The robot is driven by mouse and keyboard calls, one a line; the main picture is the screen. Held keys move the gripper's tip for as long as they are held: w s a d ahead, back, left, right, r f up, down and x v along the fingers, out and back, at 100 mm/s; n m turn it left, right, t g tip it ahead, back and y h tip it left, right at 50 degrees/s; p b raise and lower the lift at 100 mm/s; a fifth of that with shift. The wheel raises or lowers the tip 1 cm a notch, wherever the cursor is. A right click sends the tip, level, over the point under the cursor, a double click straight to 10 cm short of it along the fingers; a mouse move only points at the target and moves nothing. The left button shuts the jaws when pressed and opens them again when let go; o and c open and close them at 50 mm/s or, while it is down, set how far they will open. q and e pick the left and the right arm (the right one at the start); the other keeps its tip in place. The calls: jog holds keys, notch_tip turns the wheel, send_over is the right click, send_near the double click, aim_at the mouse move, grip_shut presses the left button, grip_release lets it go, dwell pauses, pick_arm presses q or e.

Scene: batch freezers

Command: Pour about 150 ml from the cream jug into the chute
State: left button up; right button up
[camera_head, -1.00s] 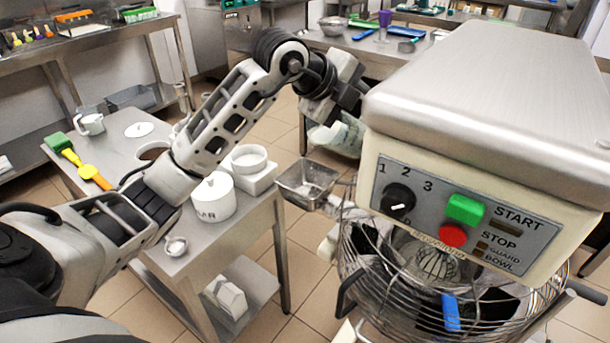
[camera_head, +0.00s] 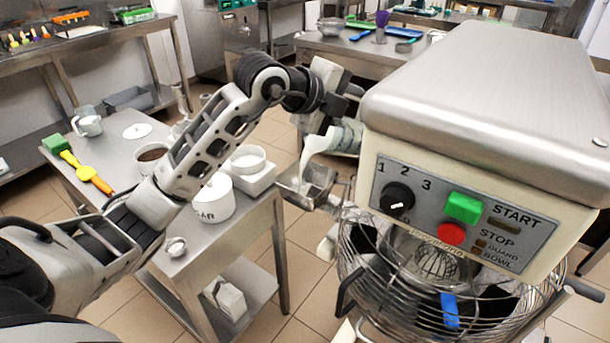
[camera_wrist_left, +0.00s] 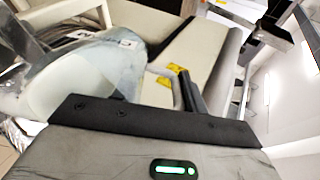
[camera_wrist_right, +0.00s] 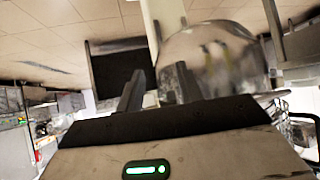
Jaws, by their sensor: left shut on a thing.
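My left gripper (camera_head: 352,100) is shut on the cream jug (camera_head: 348,136), which is translucent and tilted, its mouth toward the left. White cream (camera_head: 314,150) runs from its lip down to the metal chute (camera_head: 318,186) on the mixer's left side. The jug also shows at the left of the left wrist view (camera_wrist_left: 85,75), with pale cream inside; part of the gripper's fingers is hidden behind it. My right gripper (camera_wrist_right: 158,88) is outside the head view; in its wrist view the fingers stand apart with nothing visible between them.
The mixer (camera_head: 480,100) with its wire guard (camera_head: 390,292) fills the right. Tiled floor is free between tables.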

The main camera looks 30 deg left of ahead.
pick_arm(q)
jog(key=shift+w+d+t, duration=0.15)
jog(key=shift+t, duration=0.15)
pick_arm(e)
jog(key=shift+a, duration=0.1)
pick_arm(q)
jog(key=shift+s+f+t+h, duration=0.1)
jog(key=shift+s+t+h, duration=0.3)
jog(key=shift+t, duration=0.1)
pick_arm(e)
jog(key=shift+s+a, duration=0.1)
jog(key=shift+a, duration=0.05)
dwell(0.9)
pick_arm(q)
jog(key=shift+s+a+t+b, duration=0.2)
jog(key=shift+t+b, duration=0.1)
jog(key=shift+b, duration=0.15)
pick_arm(e)
jog(key=shift+a+f, duration=0.15)
jog(key=shift+f, duration=0.2)
pick_arm(q)
jog(key=shift+s+a+r+b, duration=0.1)
jog(key=shift+r+b, duration=0.2)
jog(key=shift+b, duration=0.1)
pick_arm(e)
jog(key=shift+a+r, duration=0.1)
jog(key=shift+a, duration=0.15)
